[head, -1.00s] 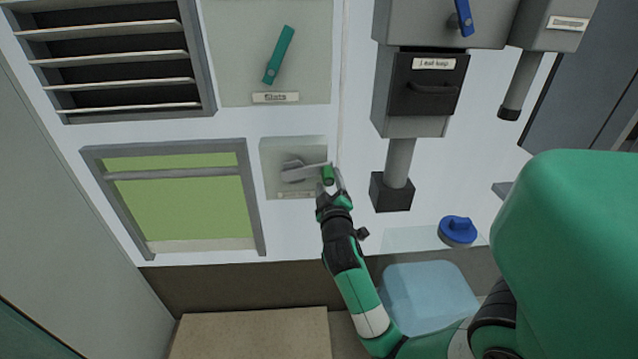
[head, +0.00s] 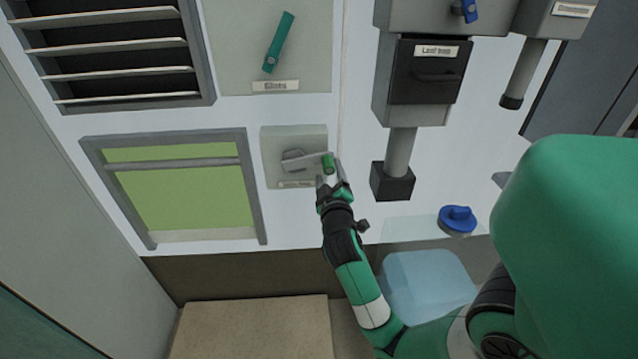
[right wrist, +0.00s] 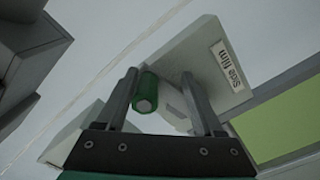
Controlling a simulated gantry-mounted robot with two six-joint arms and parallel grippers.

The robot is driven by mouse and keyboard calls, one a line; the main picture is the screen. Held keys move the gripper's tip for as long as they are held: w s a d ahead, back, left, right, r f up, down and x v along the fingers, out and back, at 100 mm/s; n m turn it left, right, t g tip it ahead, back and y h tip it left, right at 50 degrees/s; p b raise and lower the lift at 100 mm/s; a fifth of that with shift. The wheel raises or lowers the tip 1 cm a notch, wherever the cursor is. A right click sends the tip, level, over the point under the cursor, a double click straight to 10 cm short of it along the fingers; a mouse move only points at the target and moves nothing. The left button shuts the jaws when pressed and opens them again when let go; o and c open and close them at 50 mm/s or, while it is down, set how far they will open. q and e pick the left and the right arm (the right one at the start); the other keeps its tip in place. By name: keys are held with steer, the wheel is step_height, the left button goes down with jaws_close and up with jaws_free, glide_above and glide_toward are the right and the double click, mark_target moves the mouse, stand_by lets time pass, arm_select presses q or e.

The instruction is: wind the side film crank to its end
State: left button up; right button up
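The side film crank (head: 308,160) sits on a grey plate (head: 270,145) low on the white wall, beside the green window. Its grey arm points right, to a green knob (head: 328,161). My right gripper (head: 329,175) reaches up to the knob from below. In the right wrist view, my right gripper's (right wrist: 162,88) fingers are spread, with the green knob (right wrist: 147,92) between them, close to the left finger and clear of the right one. The plate's label (right wrist: 226,65) reads "Side film". My left gripper is not in view.
The film window (head: 180,195) is left of the crank, with a grey bar across near its top. A plate with a green lever (head: 279,42) is above. A dark box (head: 428,75) on a pipe and a blue knob (head: 457,219) are to the right.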

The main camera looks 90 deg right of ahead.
steer(key=s+a+p, duration=0.1)
steer(key=a, duration=0.9)
steer(key=shift+s+a, duration=0.3)
steer(key=shift+a, duration=0.05)
steer(key=shift+c, duration=0.2)
